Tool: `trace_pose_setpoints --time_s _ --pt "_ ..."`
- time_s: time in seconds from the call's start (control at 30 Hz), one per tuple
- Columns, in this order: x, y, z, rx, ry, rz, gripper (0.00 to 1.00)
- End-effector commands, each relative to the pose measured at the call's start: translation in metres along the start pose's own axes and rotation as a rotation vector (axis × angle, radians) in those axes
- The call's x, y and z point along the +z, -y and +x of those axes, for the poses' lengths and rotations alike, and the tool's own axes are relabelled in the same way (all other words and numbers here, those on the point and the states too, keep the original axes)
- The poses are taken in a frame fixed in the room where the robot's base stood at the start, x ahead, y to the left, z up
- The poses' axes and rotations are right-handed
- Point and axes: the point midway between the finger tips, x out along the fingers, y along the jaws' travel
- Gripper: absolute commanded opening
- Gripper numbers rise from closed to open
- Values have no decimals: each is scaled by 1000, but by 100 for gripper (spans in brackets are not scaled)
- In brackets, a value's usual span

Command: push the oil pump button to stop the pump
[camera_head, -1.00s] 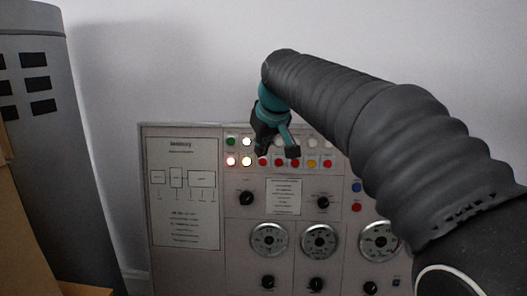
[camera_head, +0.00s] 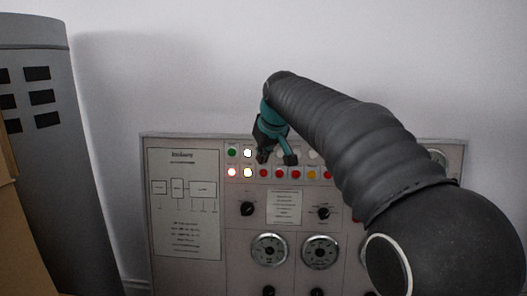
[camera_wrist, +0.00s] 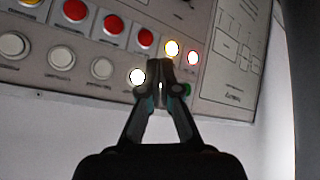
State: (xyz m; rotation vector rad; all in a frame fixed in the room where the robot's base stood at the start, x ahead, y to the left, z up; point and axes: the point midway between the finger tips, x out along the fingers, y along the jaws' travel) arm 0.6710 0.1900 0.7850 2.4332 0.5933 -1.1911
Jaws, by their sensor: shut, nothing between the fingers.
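The control panel (camera_head: 160,139) stands against the wall, with two rows of round buttons along its top. A green button (camera_head: 231,153) and a lit white button (camera_head: 247,153) are at the upper left. Labels are too small to read, so I cannot tell which is the oil pump's. My gripper (camera_head: 264,156) is shut and empty in front of this row. Contact cannot be told.
More red (camera_wrist: 113,25) and white (camera_wrist: 61,57) buttons line the rows beside my gripper. Dials (camera_head: 269,250) and knobs (camera_head: 247,208) are lower down. A grey cabinet (camera_head: 45,60) and a brown box (camera_head: 28,220) stand at the left.

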Motion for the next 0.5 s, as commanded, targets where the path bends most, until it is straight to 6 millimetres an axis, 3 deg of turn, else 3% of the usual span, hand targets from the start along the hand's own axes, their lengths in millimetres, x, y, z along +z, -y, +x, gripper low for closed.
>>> trace_pose_setpoints --time_s 0.2,0.5 --pt "-12 -12 13 1 2 1 0" --pt "-16 -16 22 1 0 0 0"
